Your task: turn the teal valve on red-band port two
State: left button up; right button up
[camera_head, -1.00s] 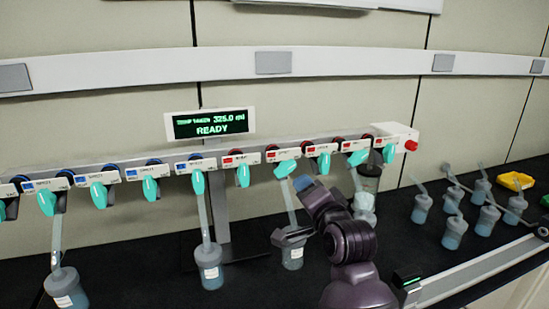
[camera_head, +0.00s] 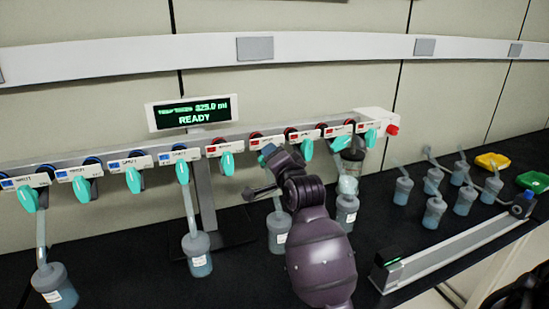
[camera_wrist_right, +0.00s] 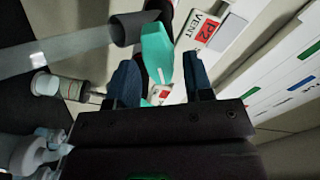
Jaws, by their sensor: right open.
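In the wrist view a teal valve handle (camera_wrist_right: 157,52) hangs beside a red label plate reading P2 VENT (camera_wrist_right: 207,35). My right gripper (camera_wrist_right: 162,66) is open, with one blue fingertip on each side of the handle's lower end. I cannot tell whether either finger touches it. In the head view my right gripper (camera_head: 263,172) is at the second red-band port (camera_head: 268,143) from the left, where it and the wrist largely hide the valve. A grey tube and a flask (camera_head: 280,232) hang below that port. My left gripper is not in view.
Teal valves on neighbouring red-band ports (camera_head: 227,163) (camera_head: 307,149) sit close on both sides. Blue-band ports (camera_head: 133,180) continue left. The display (camera_head: 191,113) reads READY. Several flasks (camera_head: 434,210) and yellow (camera_head: 492,160) and green trays (camera_head: 533,181) stand right.

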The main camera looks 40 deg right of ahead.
grip_shut()
